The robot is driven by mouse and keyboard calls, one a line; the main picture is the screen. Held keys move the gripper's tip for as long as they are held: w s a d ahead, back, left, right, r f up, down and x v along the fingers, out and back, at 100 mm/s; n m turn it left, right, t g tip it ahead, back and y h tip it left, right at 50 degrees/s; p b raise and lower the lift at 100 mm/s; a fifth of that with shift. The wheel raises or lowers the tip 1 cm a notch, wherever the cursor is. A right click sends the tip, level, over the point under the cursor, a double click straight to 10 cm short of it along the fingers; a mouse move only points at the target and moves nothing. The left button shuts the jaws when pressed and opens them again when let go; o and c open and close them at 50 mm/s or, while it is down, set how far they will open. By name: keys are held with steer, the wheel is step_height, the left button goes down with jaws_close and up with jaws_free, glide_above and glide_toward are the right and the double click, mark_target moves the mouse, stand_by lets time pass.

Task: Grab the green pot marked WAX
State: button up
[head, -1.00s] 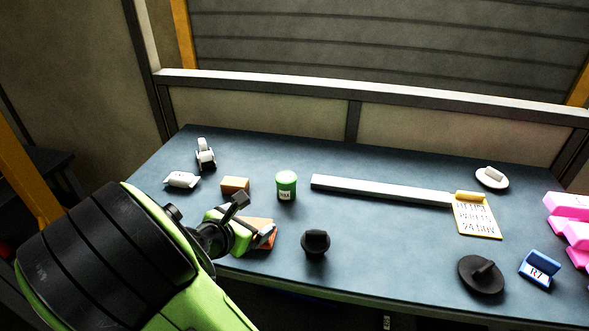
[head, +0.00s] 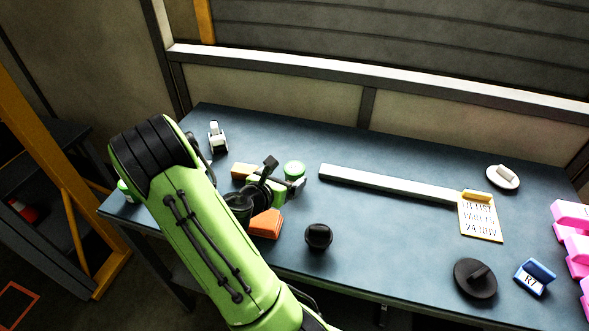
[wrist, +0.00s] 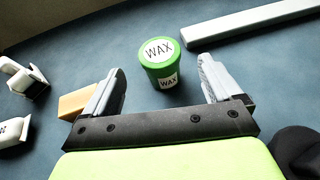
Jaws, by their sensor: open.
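The green pot (wrist: 160,60) stands upright on the table in the wrist view, with WAX on its white lid label and on its side. It lies just ahead of my gripper (wrist: 160,88), roughly centred between the two open, empty fingers. The pot looks apart from both fingers. In the head view, the pot's green lid (head: 294,169) shows just beyond my gripper (head: 287,177), which hides most of the pot's body.
A tan block (wrist: 78,102) lies close by the left finger. A long pale bar (head: 390,184) runs to the right of the pot. An orange block (head: 266,224) and a black knobbed object (head: 318,236) are nearer. The table (head: 380,250) is clear between bar and black object.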

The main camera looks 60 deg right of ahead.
mark_target(297, 167)
steer(key=x, duration=0.8)
steer(key=shift+d+f, duration=0.25)
steer(key=shift+d, duration=0.05)
steer(key=shift+a, duration=0.1)
steer(key=shift+c, duration=0.6)
steer(key=c, duration=0.9)
steer(key=shift+r, duration=0.1)
steer(key=shift+c, duration=0.6)
steer(key=shift+r, duration=0.1)
